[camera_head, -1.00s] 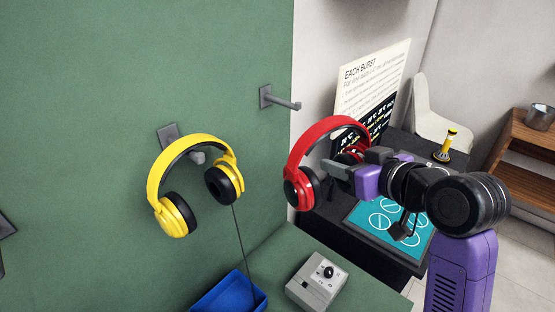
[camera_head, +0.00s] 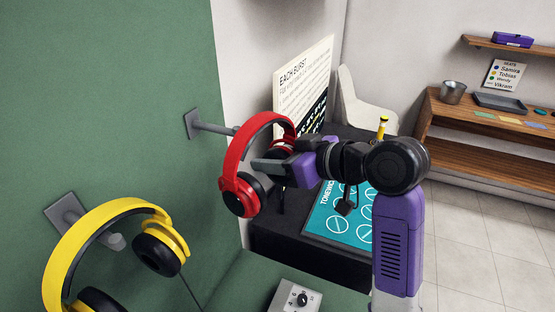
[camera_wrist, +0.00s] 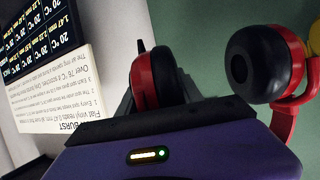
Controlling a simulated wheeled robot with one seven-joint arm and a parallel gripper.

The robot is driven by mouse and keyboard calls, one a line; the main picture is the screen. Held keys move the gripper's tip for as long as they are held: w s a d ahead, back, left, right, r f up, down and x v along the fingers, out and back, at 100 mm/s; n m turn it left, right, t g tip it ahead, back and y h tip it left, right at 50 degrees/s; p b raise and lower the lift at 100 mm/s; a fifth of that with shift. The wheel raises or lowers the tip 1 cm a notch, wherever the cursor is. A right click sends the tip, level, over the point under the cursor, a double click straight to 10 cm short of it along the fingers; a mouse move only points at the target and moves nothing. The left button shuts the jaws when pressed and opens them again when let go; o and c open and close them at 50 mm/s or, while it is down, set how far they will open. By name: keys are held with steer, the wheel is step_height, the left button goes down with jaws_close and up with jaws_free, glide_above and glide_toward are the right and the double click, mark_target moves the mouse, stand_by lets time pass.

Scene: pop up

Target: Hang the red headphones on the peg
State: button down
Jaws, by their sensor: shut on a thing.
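The red headphones (camera_head: 235,160) are held in the air by my gripper (camera_head: 268,167), near the right edge of the green wall. The band arches upward and the black ear pads hang below. The grey peg (camera_head: 212,127) sticks out from the green wall, and its tip appears close to the left side of the band. I cannot tell whether they touch or whether the peg is inside the band.
Yellow headphones (camera_head: 75,245) hang on another grey peg (camera_head: 68,213) at lower left. A grey box with a knob (camera_head: 296,299) sits below. A dark table with a teal mat (camera_head: 345,222) and a tilted sign (camera_head: 302,75) stands behind my arm. A wooden shelf is at right.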

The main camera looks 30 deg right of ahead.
steer(key=shift+w+a+f+b, duration=0.2)
steer(key=shift+w+a+b, duration=0.15)
steer(key=shift+w+a, duration=0.6)
steer(key=shift+w+a+f+b, duration=0.3)
steer(key=shift+w+a, duration=0.35)
steer(key=shift+w, duration=0.55)
steer(key=shift+w+a+f+b, duration=0.15)
steer(key=shift+w+a+b, duration=0.2)
steer(key=shift+w+a, duration=0.6)
steer(key=shift+w+d+f, duration=0.1)
steer(key=shift+w+d, duration=0.05)
steer(key=c, duration=0.7)
jaws_free()
